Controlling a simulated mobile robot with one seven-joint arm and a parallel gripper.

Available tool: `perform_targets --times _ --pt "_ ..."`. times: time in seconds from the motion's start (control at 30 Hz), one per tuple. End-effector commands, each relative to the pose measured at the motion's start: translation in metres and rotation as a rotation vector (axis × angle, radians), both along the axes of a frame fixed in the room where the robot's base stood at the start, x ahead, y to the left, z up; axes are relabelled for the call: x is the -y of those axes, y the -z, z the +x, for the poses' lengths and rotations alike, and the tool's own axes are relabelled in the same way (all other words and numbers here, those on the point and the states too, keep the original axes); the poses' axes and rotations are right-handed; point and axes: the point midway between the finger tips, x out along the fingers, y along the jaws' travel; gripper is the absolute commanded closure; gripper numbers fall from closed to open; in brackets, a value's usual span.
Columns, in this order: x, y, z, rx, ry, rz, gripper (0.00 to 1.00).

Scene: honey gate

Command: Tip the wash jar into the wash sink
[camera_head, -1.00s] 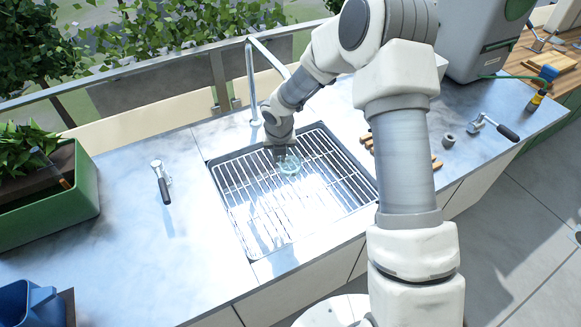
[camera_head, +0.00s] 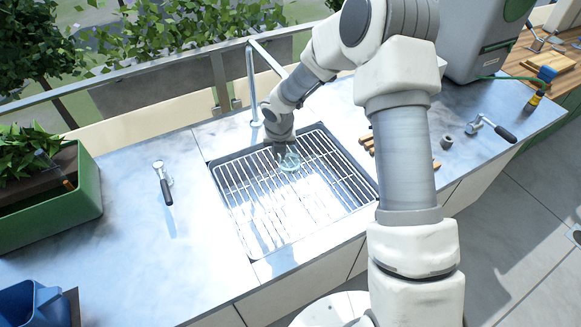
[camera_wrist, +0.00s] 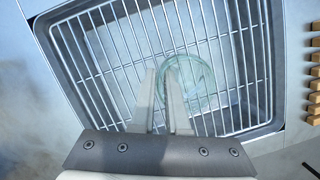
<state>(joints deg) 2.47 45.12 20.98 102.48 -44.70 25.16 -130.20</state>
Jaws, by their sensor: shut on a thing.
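The wash jar (camera_head: 289,161) is clear, pale green glass. In the wrist view the jar (camera_wrist: 195,78) shows as a round glass shape at my fingertips, over the rack bars. My gripper (camera_head: 280,147) is shut on it above the back part of the sink; in the wrist view the two fingers of my gripper (camera_wrist: 168,80) reach to the jar's left side. The wash sink (camera_head: 250,250) is a dark-rimmed basin with a wire rack across it; its rim also shows in the wrist view (camera_wrist: 272,60). I cannot tell the jar's tilt or its contents.
A tall faucet (camera_head: 252,85) stands behind the sink. A black-handled tool (camera_head: 164,185) lies to the left, near a green planter (camera_head: 60,205). Wooden slats (camera_wrist: 313,85) lie right of the sink. A small grey ring (camera_head: 447,141) and another handled tool (camera_head: 493,127) are further right.

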Motion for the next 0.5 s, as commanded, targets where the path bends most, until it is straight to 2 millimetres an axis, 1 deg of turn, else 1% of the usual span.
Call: perform_targets --times 0.03,0.5 --pt "0.000 -0.007 0.000 0.001 0.000 0.000 1.00" --pt "0.000 -0.035 0.000 0.000 0.001 0.000 1.00"
